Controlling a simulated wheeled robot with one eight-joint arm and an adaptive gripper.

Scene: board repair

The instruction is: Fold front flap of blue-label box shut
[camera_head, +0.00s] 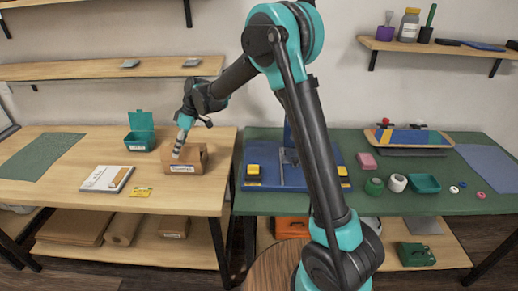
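A brown cardboard box (201,158) stands on the left wooden table, near its right side. A pale label with dark print (180,168) is on its front; I cannot make out a blue colour on it. The box seems open at the top, but the flaps are too small to tell apart. My gripper (177,153) points down at the left part of the box, in front of or over its opening. I cannot tell whether it touches the box. Its fingers are too small to show whether they are open or shut.
A teal open-lidded box (140,140) stands close behind on the left. A white book-like item (107,179) and a yellow card (141,192) lie in front. Another cardboard box (173,229) sits on the lower shelf. The green table (420,202) on the right holds several items.

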